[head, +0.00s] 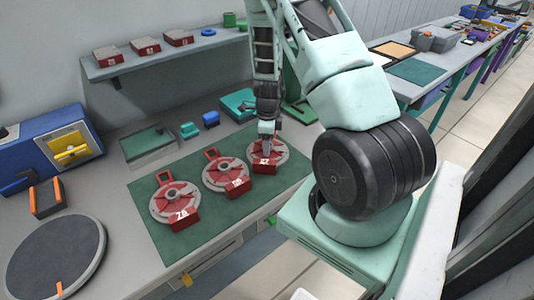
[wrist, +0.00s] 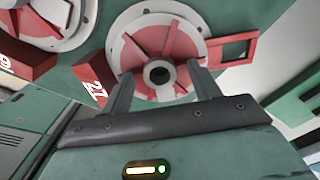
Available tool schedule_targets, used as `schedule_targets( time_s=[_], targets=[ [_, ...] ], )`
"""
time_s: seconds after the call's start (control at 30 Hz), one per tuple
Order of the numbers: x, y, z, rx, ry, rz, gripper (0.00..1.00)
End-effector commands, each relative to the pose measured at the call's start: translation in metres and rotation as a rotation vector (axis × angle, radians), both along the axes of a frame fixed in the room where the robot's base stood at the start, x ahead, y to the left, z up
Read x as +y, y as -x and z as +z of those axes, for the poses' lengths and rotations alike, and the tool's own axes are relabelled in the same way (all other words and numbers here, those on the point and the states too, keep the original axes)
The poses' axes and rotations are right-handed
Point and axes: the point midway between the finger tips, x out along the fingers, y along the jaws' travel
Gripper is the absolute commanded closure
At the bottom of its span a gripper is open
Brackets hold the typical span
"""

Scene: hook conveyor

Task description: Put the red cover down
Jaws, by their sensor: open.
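Three red covers with round grey rims lie flat on a green mat (head: 150,238). They are the left cover (head: 172,203), the middle cover (head: 222,172) and the right cover (head: 279,156). Each has a numbered red block at its front. My gripper (head: 267,143) points down at the right cover and partly hides it. In the wrist view the right cover (wrist: 130,48) fills the upper middle, its dark central hole and square red handle visible. My open fingers (wrist: 163,84) stand on either side of its hub. I cannot tell whether they touch it.
A wall shelf (head: 195,47) holds several red blocks. A blue machine (head: 45,148) with a yellow part and a round grey disc (head: 55,255) are at the left. Teal and blue pieces (head: 211,119) lie behind the mat. The bench front edge is close to the covers.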

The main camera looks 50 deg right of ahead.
Motion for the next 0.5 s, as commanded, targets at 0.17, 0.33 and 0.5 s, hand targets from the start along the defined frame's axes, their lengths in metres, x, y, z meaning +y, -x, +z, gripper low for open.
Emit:
schedule_targets(
  time_s=[0.17, 0.33, 0.5],
  targets=[
    [0.0002, -0.0002, 0.0001, 0.000, 0.000, 0.001, 0.58],
    [0.0002, -0.0002, 0.0002, 0.000, 0.000, 0.001, 1.00],
    [-0.0001, -0.0008, 0.0012, -0.001, 0.000, 0.001, 1.00]
  ],
)
